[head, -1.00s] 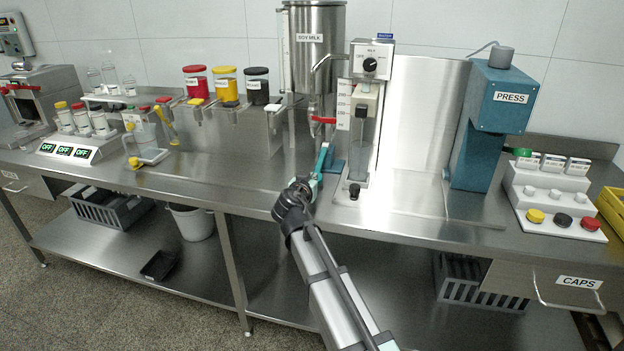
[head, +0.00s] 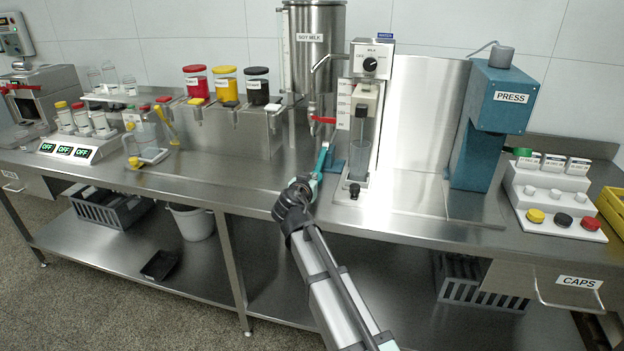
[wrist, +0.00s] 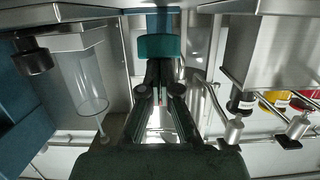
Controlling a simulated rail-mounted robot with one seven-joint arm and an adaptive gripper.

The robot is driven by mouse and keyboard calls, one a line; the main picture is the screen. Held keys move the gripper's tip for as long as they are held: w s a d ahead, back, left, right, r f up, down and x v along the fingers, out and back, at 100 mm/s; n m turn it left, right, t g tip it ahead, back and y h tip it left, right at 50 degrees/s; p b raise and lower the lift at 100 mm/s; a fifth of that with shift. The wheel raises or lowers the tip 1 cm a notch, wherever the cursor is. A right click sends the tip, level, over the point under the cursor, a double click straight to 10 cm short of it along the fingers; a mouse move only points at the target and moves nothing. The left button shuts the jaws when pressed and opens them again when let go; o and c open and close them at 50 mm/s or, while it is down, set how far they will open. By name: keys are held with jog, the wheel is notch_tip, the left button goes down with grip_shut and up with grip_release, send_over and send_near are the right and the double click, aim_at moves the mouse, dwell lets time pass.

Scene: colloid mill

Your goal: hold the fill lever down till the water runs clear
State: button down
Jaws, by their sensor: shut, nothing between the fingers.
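The dispenser unit with a MILK label and a dial (head: 370,64) stands at the back centre. A clear cylinder (head: 359,160) stands under its spout, and also shows in the wrist view (wrist: 80,75). A lever with a black knob (head: 354,190) is at the front of its base; it looks like the fill lever. The knob shows dark at the upper left of the wrist view (wrist: 31,60). My gripper (head: 320,162) is left of the knob, apart from it. In the wrist view its fingers (wrist: 160,85) are together and empty. I cannot tell the water's clarity.
A red-handled tap (head: 323,120) on the soy milk hopper (head: 316,50) is above my gripper. The blue press (head: 490,120) is to the right. Lidded jars (head: 227,90) are on the left; bare counter (head: 260,185) lies between.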

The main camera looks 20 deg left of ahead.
jog(key=shift+s+d+f, duration=0.1)
jog(key=shift+s+d, duration=0.05)
jog(key=shift+s, duration=0.1)
jog(key=r, duration=0.3)
jog(key=shift+s, duration=0.35)
jog(key=f+v, duration=0.2)
jog(key=v, duration=0.7)
jog(key=shift+s+b, duration=0.4)
jog(key=shift+s, duration=0.2)
jog(key=shift+r, duration=0.15)
